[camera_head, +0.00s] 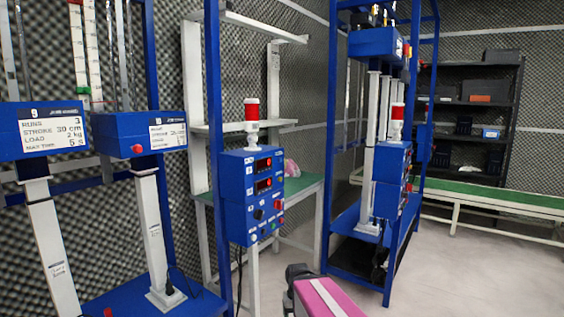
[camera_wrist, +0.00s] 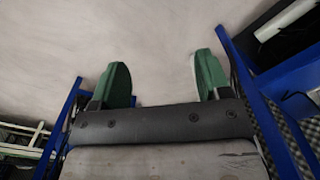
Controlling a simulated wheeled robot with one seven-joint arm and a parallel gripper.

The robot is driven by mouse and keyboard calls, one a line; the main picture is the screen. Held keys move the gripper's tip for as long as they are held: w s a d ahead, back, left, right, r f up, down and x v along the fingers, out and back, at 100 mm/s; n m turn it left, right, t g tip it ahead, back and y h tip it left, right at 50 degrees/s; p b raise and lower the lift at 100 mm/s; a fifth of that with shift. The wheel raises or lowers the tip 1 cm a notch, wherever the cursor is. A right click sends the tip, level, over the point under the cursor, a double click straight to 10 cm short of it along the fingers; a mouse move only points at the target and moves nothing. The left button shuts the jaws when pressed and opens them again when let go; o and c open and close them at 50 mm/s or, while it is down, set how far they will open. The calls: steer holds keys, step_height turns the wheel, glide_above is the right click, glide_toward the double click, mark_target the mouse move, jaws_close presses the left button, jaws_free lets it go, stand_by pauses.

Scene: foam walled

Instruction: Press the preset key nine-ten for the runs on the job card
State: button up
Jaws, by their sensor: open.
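A white job card (camera_head: 56,131) on a blue block at the left reads runs 3, stroke 30 cm, load 2 kg, max time 5 s; a 9 is above it. A second card (camera_head: 167,136) to its right is too small to read fully. A blue control box (camera_head: 237,197) in the middle carries two red-lit displays (camera_head: 264,174) and several small knobs and buttons; their labels are too small to read. A similar blue box (camera_head: 391,182) stands farther right, seen at an angle. My gripper (camera_wrist: 160,76) is open and empty in the wrist view, green fingers apart above pale floor.
Blue frame posts (camera_head: 213,120) stand beside the control box. A green-topped bench (camera_head: 303,188) is behind it. Black shelves (camera_head: 468,115) and a long green-topped table (camera_head: 490,193) are at the back right. Pale floor (camera_head: 450,270) is clear at the right front.

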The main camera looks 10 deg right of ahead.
jaws_close()
stand_by(1.6)
